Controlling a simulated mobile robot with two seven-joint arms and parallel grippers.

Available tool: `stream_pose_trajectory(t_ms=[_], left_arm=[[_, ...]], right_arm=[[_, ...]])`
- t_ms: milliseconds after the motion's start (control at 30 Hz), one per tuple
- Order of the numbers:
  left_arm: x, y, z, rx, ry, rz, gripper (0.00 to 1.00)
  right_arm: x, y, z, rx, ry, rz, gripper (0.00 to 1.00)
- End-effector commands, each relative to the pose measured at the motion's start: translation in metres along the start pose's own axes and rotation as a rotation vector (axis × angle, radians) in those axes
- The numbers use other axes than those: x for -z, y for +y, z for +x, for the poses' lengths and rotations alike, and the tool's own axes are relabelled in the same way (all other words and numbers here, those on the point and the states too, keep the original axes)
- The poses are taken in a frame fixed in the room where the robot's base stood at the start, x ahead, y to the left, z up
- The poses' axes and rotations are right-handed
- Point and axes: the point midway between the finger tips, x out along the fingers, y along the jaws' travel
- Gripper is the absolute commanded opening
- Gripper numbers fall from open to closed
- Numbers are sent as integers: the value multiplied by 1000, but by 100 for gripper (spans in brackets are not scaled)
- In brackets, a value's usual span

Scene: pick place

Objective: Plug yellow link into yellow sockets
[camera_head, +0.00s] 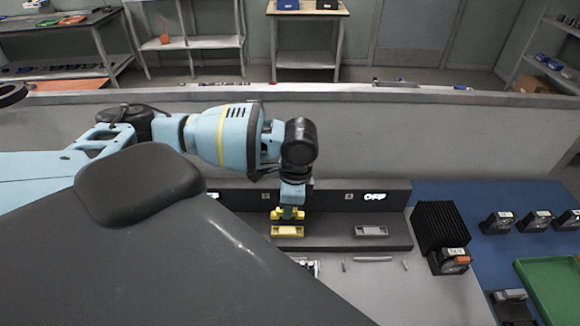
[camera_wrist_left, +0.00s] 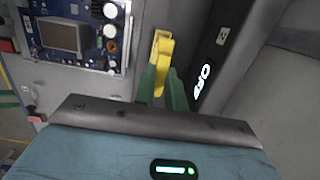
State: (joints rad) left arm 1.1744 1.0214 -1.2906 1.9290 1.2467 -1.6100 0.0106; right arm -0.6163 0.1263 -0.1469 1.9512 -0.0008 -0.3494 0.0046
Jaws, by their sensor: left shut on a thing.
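My left gripper (camera_head: 289,212) hangs from the arm above the dark grey fixture. Its green fingers are shut on the yellow link (camera_head: 276,214), whose ends show on both sides of them. Just in front of and below it in the picture is the yellow socket block (camera_head: 288,231) on the fixture. A small gap seems to separate them; I cannot tell the exact height. In the left wrist view the green fingers (camera_wrist_left: 163,88) are close together, with yellow (camera_wrist_left: 161,48) at their tips; link and socket are hard to tell apart there. My right gripper is not in view.
A grey socket block (camera_head: 371,231) sits to the right on the fixture, below a lit "OFF" display (camera_head: 374,197). A circuit board (camera_wrist_left: 78,38) lies beside the fixture. A black finned block (camera_head: 440,227) and a green tray (camera_head: 552,286) stand at right.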

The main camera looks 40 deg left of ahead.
Motion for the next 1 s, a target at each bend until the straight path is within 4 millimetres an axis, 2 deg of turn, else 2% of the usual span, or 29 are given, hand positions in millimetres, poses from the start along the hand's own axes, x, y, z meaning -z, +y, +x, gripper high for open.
stream_pose_trajectory(t_ms=[33,333,600,1000], left_arm=[[0,1,8,-5,-5,1,0],[2,1,29,-5,-6,1,0],[4,0,39,-1,-2,1,0],[5,0,40,-1,-1,1,0]], right_arm=[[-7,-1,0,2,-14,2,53],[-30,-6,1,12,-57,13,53],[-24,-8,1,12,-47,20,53],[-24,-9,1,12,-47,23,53]])
